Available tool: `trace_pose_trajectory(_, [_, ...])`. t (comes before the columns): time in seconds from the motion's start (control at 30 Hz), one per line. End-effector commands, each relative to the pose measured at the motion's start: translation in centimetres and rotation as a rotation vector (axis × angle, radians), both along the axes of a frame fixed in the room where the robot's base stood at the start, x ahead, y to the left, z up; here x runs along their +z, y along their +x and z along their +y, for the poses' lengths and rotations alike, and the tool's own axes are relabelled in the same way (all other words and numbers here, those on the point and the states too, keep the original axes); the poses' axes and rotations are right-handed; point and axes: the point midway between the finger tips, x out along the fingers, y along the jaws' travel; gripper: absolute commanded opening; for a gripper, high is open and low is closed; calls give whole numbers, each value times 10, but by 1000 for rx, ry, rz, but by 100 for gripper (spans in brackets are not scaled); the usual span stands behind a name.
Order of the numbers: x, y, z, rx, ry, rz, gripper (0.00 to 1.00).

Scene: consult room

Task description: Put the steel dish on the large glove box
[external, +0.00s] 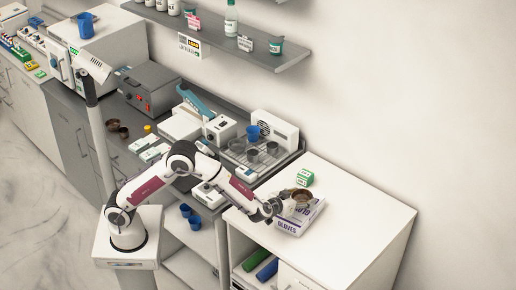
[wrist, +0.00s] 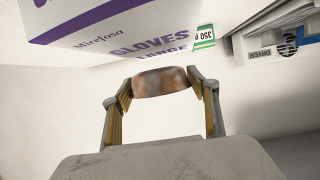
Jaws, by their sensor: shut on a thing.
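My gripper (wrist: 165,88) is shut on the steel dish (wrist: 160,82), a small round dish with a brownish metallic sheen, gripped between the two fingertips. In the external view the dish (external: 302,196) appears over the large glove box (external: 291,225), with my gripper (external: 284,205) at its left. The white and purple glove box lies on the white cabinet top; its "GLOVES LARGE" side (wrist: 130,22) shows at the top of the wrist view. I cannot tell whether the dish touches the box or hangs above it.
A small green and white box (external: 306,178) stands just behind the glove box. The white cabinet top (external: 360,215) is clear to the right. A wire rack tray (external: 262,167) with cups is at the left, and a wall shelf (external: 220,38) hangs above.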

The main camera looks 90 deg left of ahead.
Motion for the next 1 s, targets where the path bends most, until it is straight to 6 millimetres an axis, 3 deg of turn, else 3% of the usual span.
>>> trace_pose_trajectory(0.23, [-25,0,0,0,1,2,38])
trace_pose_trajectory(0.77, [-31,0,0,1,0,0,38])
trace_pose_trajectory(0.8, [-31,0,0,1,0,0,67])
trace_pose_trajectory(0.83, [-31,0,0,1,0,0,75])
trace_pose_trajectory(1.0, [-31,0,0,1,0,0,76])
